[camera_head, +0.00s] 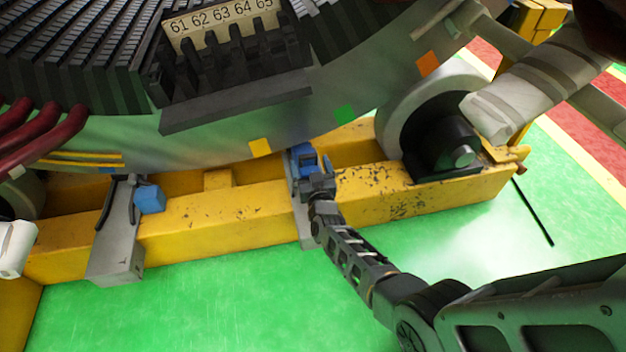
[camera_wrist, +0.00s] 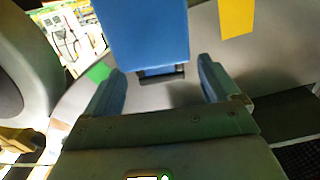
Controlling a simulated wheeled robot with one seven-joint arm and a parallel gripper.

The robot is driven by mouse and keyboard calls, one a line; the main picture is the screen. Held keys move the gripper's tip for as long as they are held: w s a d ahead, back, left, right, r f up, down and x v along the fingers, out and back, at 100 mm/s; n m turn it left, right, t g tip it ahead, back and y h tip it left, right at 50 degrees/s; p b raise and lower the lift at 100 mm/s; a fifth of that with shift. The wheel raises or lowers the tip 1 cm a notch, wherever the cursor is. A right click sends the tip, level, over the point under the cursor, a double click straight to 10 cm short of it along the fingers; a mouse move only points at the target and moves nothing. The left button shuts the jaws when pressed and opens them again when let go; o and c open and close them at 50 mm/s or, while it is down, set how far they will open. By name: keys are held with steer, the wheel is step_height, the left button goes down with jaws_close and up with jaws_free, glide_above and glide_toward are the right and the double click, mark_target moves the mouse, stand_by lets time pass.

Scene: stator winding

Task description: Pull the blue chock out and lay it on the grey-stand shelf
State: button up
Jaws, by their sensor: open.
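A blue chock (camera_head: 303,158) sits at the top of the right grey stand (camera_head: 304,232), below the big grey round stator body (camera_head: 215,140). My gripper (camera_head: 318,182) is at this chock, just in front of it, and partly covers it. In the wrist view the blue chock (camera_wrist: 150,35) fills the top middle. My open gripper (camera_wrist: 160,80) has one blue-padded finger on each side, and the chock's near end shows at the fingertips. I cannot tell how far it reaches between them. A second blue chock (camera_head: 150,199) is at the left grey stand (camera_head: 116,262).
A yellow beam (camera_head: 225,215) runs beside both stands. A black bearing block (camera_head: 440,150) with a roller stands on its right end. The green floor (camera_head: 215,305) in front is clear. A thin black rod (camera_head: 533,212) lies on the floor at right.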

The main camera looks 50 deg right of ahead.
mark_target(309, 162)
steer(key=shift+b+x, duration=0.55)
steer(key=shift+x, duration=0.95)
steer(key=shift+c, duration=0.4)
steer(key=c, duration=1.4)
steer(key=shift+c, duration=0.2)
steer(key=shift+s, duration=0.1)
